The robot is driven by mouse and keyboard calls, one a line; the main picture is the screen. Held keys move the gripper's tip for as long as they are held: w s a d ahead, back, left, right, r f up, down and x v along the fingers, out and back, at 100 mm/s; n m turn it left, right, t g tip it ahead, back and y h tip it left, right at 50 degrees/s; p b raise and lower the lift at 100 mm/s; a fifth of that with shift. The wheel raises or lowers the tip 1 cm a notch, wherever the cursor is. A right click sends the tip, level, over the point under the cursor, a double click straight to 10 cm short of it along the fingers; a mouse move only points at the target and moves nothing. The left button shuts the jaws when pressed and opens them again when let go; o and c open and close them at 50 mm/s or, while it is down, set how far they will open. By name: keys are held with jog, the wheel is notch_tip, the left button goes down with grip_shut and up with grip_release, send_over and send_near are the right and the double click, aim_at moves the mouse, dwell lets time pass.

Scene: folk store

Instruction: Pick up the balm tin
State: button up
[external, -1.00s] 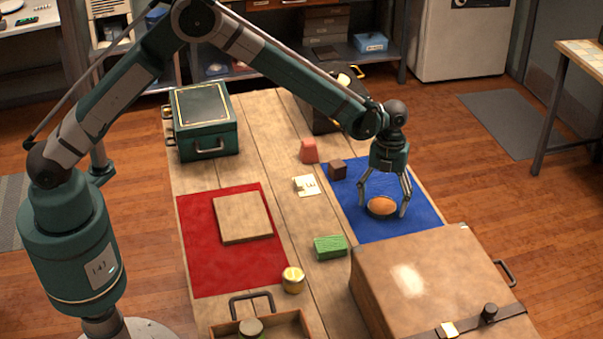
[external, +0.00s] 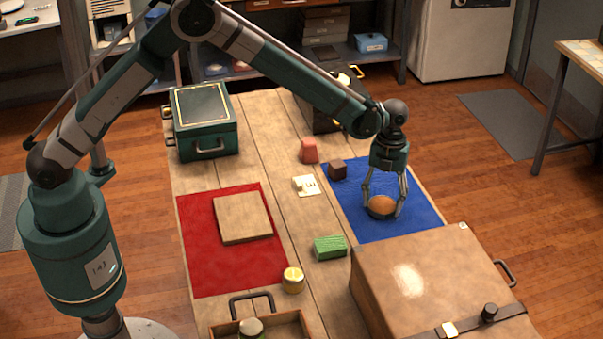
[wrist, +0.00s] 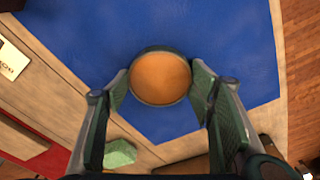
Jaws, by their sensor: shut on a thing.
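The balm tin (external: 381,206) appears as a low round thing with a dark rim and an orange-brown top. It rests on the blue mat (external: 345,222). In the wrist view the tin (wrist: 160,79) sits between the two fingers, its top fully in sight. My gripper (external: 382,211) points straight down over it, one finger on each side, shut on its sides. In the wrist view my gripper (wrist: 161,86) has its pads against the tin's left and right edges.
A large tan case (external: 440,275) stands close in front of the mat. A red mat (external: 205,265) with a flat board (external: 242,217) lies left.

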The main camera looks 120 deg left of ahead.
aim_at(382, 205)
notch_tip(382, 205, up, 10)
jog(key=shift+p, duration=0.4)
